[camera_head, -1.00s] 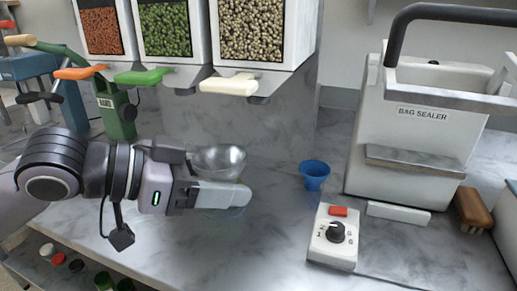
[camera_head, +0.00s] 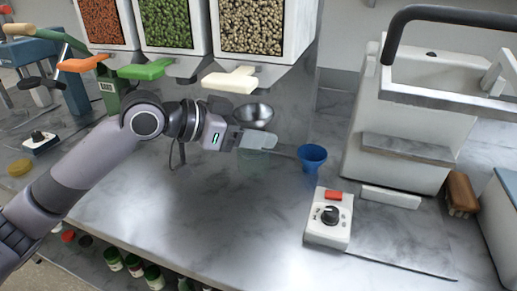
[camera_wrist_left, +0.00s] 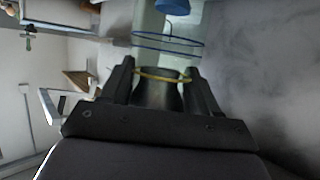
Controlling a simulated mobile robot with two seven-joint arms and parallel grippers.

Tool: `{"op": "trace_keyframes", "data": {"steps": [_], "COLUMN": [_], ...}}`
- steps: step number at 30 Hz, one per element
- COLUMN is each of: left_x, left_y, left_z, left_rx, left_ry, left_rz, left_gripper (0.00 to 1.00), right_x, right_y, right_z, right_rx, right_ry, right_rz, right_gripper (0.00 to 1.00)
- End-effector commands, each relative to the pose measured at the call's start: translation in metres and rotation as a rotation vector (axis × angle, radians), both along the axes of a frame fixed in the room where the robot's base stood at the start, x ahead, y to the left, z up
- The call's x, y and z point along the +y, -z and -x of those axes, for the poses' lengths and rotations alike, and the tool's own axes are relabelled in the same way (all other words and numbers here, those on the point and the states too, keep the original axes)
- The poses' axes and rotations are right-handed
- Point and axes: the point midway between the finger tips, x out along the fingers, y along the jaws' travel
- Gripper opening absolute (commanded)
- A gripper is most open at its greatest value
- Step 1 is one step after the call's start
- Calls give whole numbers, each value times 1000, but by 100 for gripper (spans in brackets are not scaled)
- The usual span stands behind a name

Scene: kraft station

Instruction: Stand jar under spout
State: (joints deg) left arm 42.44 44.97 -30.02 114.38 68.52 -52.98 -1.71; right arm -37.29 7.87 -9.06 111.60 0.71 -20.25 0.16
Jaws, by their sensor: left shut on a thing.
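A clear glass jar, faint in the head view (camera_head: 256,156), is held in my left gripper (camera_head: 262,146), low over the counter. In the left wrist view a yellowish rim (camera_wrist_left: 160,75) lies between the fingers of the gripper (camera_wrist_left: 162,88). A blue ring (camera_wrist_left: 168,44) shows beyond it. Three dispensers hang at the back, with orange (camera_head: 82,63), green (camera_head: 145,69) and cream (camera_head: 231,80) levers. The dark spout under the cream lever is partly hidden. The jar is in front of that dispenser. My right gripper is not in view.
A metal bowl (camera_head: 253,115) sits just behind my left gripper. A blue funnel (camera_head: 312,157) stands close to its right. A dial box (camera_head: 328,218) and the bag sealer (camera_head: 410,130) are farther right. The front counter is clear.

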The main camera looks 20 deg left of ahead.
Motion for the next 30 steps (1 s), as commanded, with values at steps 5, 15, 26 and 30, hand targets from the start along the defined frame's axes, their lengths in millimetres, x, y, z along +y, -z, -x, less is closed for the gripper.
{"op": "trace_keyframes", "data": {"steps": [5,15,26,30], "left_x": [-1,-1,-1,0], "left_y": [-2,27,65,69], "left_z": [-19,-25,-25,-29], "left_rx": [-2,-1,3,-3], "left_ry": [0,0,-1,-1], "left_rz": [4,1,1,1], "left_gripper": [25,25,25,25], "right_x": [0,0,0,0], "right_y": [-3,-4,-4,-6], "right_z": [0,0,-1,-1], "right_rx": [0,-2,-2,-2], "right_ry": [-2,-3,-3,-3], "right_rz": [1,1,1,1], "right_gripper": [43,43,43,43]}}
